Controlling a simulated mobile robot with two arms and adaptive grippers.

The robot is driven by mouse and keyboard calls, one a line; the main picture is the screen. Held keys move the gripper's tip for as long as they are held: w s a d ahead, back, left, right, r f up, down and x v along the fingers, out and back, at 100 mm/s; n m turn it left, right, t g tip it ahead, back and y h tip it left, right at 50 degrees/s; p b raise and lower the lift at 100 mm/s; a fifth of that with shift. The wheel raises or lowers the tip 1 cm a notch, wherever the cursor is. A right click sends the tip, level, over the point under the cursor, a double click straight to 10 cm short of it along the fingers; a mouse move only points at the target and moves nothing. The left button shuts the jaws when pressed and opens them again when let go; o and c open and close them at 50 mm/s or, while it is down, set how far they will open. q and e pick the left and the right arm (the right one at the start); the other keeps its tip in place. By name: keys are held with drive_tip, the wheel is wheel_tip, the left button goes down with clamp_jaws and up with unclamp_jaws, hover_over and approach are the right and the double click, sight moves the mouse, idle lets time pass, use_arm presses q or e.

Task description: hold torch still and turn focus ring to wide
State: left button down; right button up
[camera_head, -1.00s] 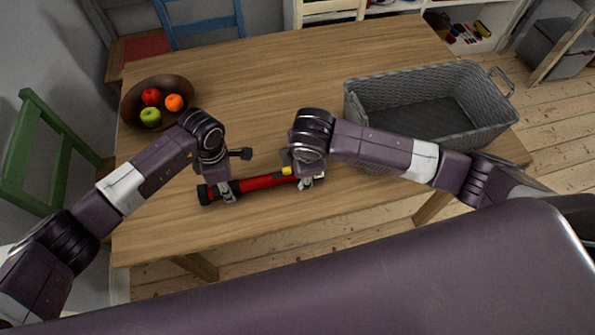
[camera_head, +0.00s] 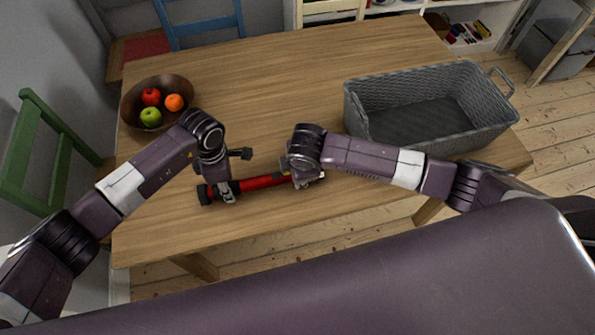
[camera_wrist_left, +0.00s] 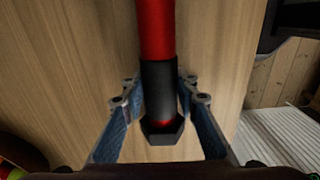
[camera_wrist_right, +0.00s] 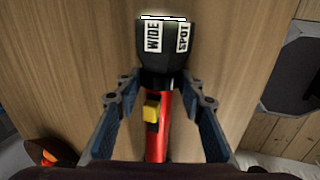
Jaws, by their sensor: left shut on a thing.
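The red and black torch (camera_head: 262,182) lies lengthwise near the table's front edge. My left gripper (camera_head: 228,197) is shut around its black tail section, which shows between the fingers in the left wrist view (camera_wrist_left: 159,95). My right gripper (camera_head: 308,182) is at the torch's other end. In the right wrist view its fingers stand either side of the base of the black focus ring (camera_wrist_right: 166,48); whether they press on it is unclear. The ring carries WIDE and SPOT labels. A yellow switch (camera_wrist_right: 151,110) sits on the red body. My right gripper largely hides the head in the head view.
A grey woven basket (camera_head: 372,132), empty, stands at the table's right. A brown bowl (camera_head: 133,118) with apples and an orange fruit stands at the left. The wooden table (camera_head: 270,85) is clear behind the torch. A green chair (camera_head: 40,150) is left of the table.

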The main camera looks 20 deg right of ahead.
drive_tip(key=c, duration=0.5)
drive_tip(key=shift+w+r+g, duration=0.1)
drive_tip(key=shift+w+g, duration=0.1)
drive_tip(key=shift+g, duration=0.5)
drive_tip(key=shift+w+g, duration=0.1)
drive_tip(key=shift+g, duration=1.2)
drive_tip(key=o, duration=1.1)
drive_tip(key=shift+o, duration=0.2)
wheel_tip(320, 180, up, 12)
drive_tip(key=shift+w, duration=0.3)
